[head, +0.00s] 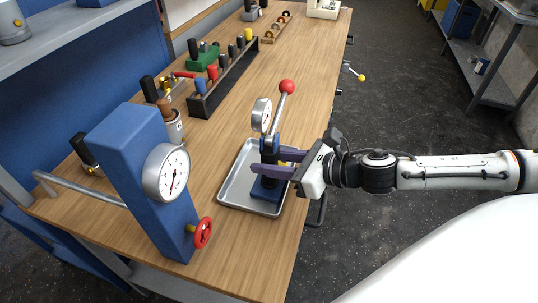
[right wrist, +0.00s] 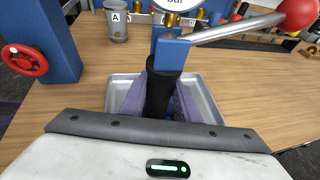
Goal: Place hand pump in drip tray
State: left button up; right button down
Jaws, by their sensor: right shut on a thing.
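The hand pump (head: 268,190) has a blue base, a dark column, a round gauge and a silver lever with a red knob. My right gripper (head: 256,160) comes in from the right, its purple fingers shut around the pump's column. The pump stands upright, its base within the outline of the silver drip tray (head: 233,178), towards the right side. I cannot tell whether the base touches the tray floor. In the right wrist view, the dark column (right wrist: 160,95) is between the fingers and the tray (right wrist: 208,108) shows behind; the base is hidden. My left gripper is not in view.
A blue gauge stand (head: 140,170) with a red handwheel (head: 203,233) stands left of the tray. A grey cup (head: 172,128) is behind it. A dark rack (head: 225,85) of coloured-handled tools lies further back. The wooden bench (head: 300,65) is clear right of the rack.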

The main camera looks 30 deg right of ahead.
jog(key=shift+w+a+r, duration=0.1)
jog(key=shift+r, duration=0.15)
jog(key=c, duration=1.3)
grip_release()
jog(key=shift+f, duration=0.25)
jog(key=shift+c, duration=0.2)
jog(key=shift+s, duration=0.2)
